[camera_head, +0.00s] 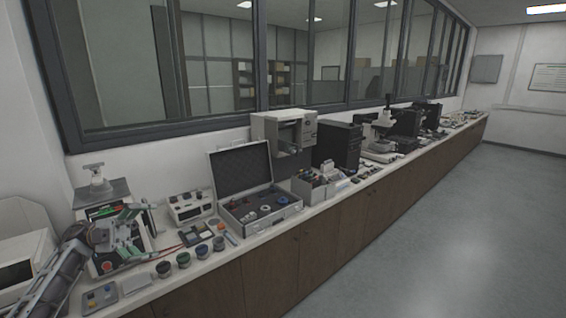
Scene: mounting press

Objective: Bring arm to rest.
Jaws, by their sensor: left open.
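My left arm comes in from the lower left. Its gripper (140,217) is open and empty, held above the left end of the counter (222,262). It is in front of a bench device with a dark top plate (101,192), which looks like the mounting press, and hides part of it. Whether the fingers touch the device cannot be told. My right gripper does not show.
Several small round jars (184,260) stand along the counter's front edge. An open silver case (262,208) and a meter (190,206) stand to the right. A white box-shaped machine (22,262) is at far left. The floor (450,230) is clear.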

